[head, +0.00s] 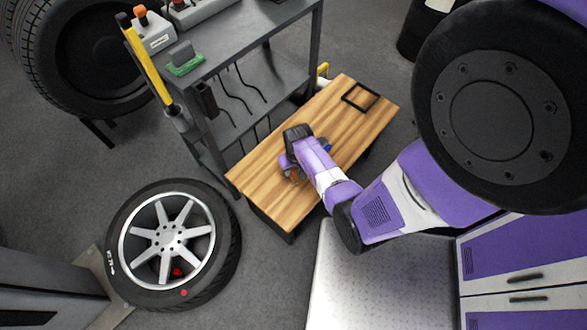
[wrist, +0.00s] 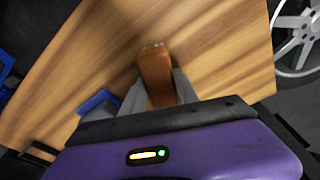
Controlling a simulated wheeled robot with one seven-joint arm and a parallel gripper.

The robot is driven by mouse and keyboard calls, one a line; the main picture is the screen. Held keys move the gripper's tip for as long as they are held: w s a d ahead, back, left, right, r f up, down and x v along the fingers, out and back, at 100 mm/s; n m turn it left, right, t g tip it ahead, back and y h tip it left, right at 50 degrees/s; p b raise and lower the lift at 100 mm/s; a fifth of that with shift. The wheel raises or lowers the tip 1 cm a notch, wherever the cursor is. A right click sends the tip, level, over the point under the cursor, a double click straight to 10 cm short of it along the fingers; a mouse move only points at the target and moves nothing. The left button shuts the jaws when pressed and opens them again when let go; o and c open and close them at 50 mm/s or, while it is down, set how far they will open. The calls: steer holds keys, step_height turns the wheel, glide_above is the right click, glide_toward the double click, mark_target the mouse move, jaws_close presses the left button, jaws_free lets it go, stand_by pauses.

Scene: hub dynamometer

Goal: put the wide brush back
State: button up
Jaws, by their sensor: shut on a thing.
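My gripper (head: 291,165) is low over the wooden bench top, left of its middle. In the wrist view its two grey fingers (wrist: 157,88) are shut on a brown wooden piece, which I take to be the handle of the wide brush (wrist: 155,70). The brown piece shows only partly in the head view (head: 294,175), beneath the gripper. Its bristles are hidden. I cannot tell whether it touches the bench. A thin black square outline (head: 360,96) lies at the far right end of the bench top, with bare wood inside.
The wooden bench (head: 262,183) has free room on both sides of my gripper. A blue item (wrist: 98,103) lies close beside the fingers. A grey shelf cart (head: 245,85) stands behind the bench, and a spoked wheel (head: 172,240) is at the left.

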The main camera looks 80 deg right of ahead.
mark_target(295, 173)
steer(key=shift+f, duration=0.1)
steer(key=o, duration=1.2)
step_height(295, 173, up, 12)
steer(key=s+a+p, duration=0.1)
steer(key=p, duration=0.2)
steer(key=a+r+n+t+h, duration=0.1)
steer(key=a+r+n+t, duration=0.2)
steer(key=a, duration=0.5)
steer(key=a+r+n+t+h, duration=0.2)
steer(key=a+r+n+t, duration=0.15)
steer(key=a, duration=0.45)
steer(key=s+a+r+n+t+y, duration=0.1)
steer(key=a+r+t, duration=0.1)
steer(key=a+r, duration=0.3)
steer(key=s+a+r+n+t+y, duration=0.1)
steer(key=a+r, duration=0.4)
steer(key=r, duration=0.8)
steer(key=s+a+r+n+t+y, duration=0.2)
steer(key=a+r+t, duration=0.2)
steer(key=r, duration=0.5)
steer(key=shift+s+a+r, duration=0.15)
steer(key=shift+a, duration=0.25)
